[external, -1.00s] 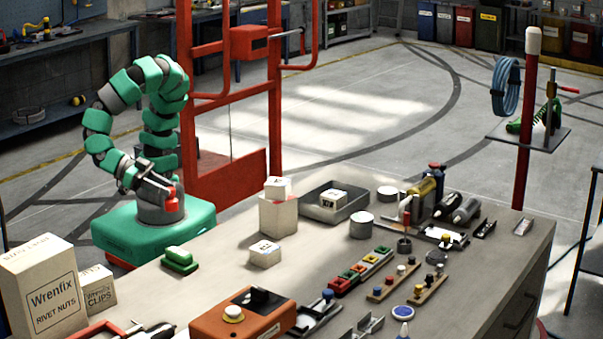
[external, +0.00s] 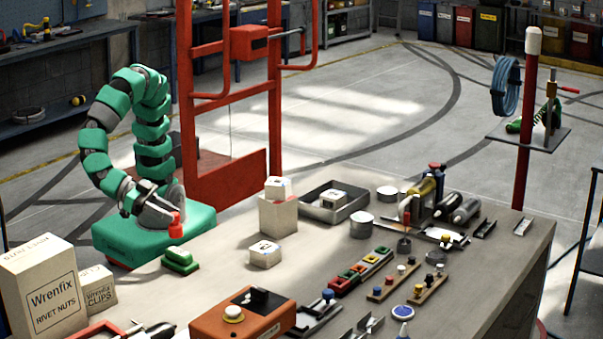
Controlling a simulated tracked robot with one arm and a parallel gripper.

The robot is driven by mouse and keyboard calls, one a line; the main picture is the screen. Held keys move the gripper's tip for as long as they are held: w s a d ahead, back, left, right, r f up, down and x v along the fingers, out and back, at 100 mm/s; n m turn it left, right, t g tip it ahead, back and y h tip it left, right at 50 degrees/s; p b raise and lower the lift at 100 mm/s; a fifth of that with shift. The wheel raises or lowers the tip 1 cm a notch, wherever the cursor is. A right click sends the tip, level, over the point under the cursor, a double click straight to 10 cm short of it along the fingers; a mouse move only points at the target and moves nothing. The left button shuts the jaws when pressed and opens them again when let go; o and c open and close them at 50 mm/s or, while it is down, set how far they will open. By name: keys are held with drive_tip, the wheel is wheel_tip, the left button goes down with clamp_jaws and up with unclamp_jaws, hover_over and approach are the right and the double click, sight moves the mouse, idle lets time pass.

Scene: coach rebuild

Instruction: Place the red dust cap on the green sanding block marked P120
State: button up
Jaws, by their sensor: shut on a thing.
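My gripper (external: 170,219) is shut on the red dust cap (external: 176,229). It holds the cap in the air just above and behind the green sanding blocks. Two green sanding blocks are stacked at the left edge of the bench: the upper block (external: 179,256) lies on the lower block (external: 175,267). The cap looks apart from the upper block, with a small gap between them in this view. The marking P120 cannot be read on either block, so I cannot tell which one bears it.
White Wrenfix boxes (external: 42,287) stand left of the blocks. A white block (external: 265,254) and a pale box (external: 278,215) stand to their right. An orange box (external: 243,316) with a white knob is in front. The bench top around the blocks is mostly clear.

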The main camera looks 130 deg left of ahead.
sight(170, 227)
drive_tip(key=shift+w+d+f, duration=0.15)
drive_tip(key=shift+w+d, duration=0.3)
drive_tip(key=shift+w, duration=0.15)
drive_tip(key=shift+f, duration=0.15)
drive_tip(key=shift+f+b, duration=0.6)
drive_tip(key=shift+f, duration=1)
drive_tip(key=o, duration=1)
drive_tip(key=shift+c, duration=0.2)
drive_tip(key=shift+r, duration=0.1)
drive_tip(key=p+v, duration=0.2)
drive_tip(key=v, duration=1)
